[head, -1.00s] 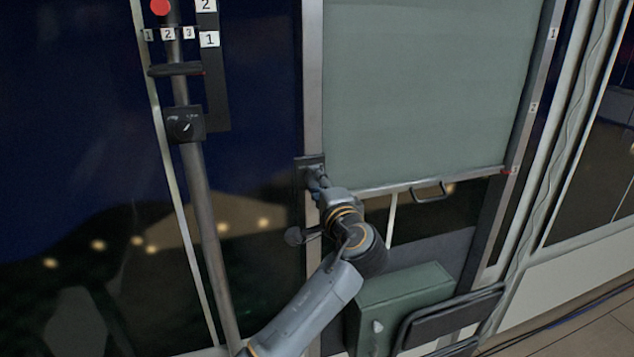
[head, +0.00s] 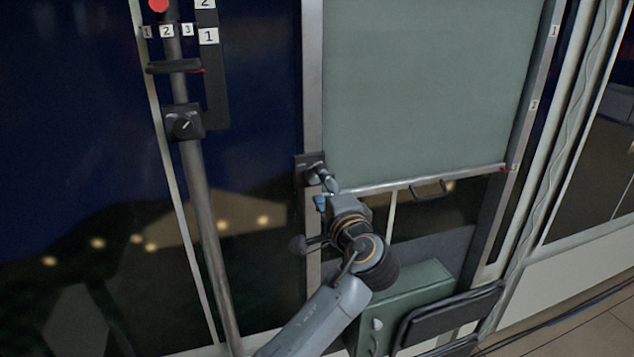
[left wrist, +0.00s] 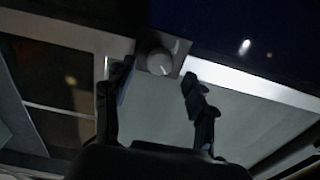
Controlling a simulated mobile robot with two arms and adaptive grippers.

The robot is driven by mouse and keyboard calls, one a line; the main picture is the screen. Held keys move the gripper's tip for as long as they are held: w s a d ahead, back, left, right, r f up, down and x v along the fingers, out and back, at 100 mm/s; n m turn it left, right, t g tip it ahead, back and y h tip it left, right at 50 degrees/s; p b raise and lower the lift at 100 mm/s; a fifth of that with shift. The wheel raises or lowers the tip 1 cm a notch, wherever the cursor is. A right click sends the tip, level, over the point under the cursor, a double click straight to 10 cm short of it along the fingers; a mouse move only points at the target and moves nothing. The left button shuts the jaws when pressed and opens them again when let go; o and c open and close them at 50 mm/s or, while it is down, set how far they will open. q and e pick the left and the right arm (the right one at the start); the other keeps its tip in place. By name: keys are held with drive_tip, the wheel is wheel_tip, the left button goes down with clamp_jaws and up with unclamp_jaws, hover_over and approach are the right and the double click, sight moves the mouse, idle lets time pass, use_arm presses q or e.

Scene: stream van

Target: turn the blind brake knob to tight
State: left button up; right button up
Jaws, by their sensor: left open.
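The blind brake knob is a pale round knob on a small dark plate (head: 308,165) on the metal post at the blind's left edge. In the left wrist view the knob (left wrist: 159,62) shows between and beyond the fingertips. My left gripper (head: 325,190) is just below and right of the plate, apart from the knob. Its fingers (left wrist: 155,85) are spread, open and empty. The knob's pointer and markings are too small and dark to read. The grey-green blind (head: 425,90) hangs right of the post. My right gripper is out of view.
A pole (head: 200,220) at left carries another dial (head: 183,123) and numbered tags. The blind's bottom bar has a handle (head: 429,189). A green box (head: 415,295) and a dark folded panel (head: 450,320) stand below, close to my left arm.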

use_arm(q)
drive_tip(key=v, duration=0.4)
drive_tip(key=shift+s, duration=0.15)
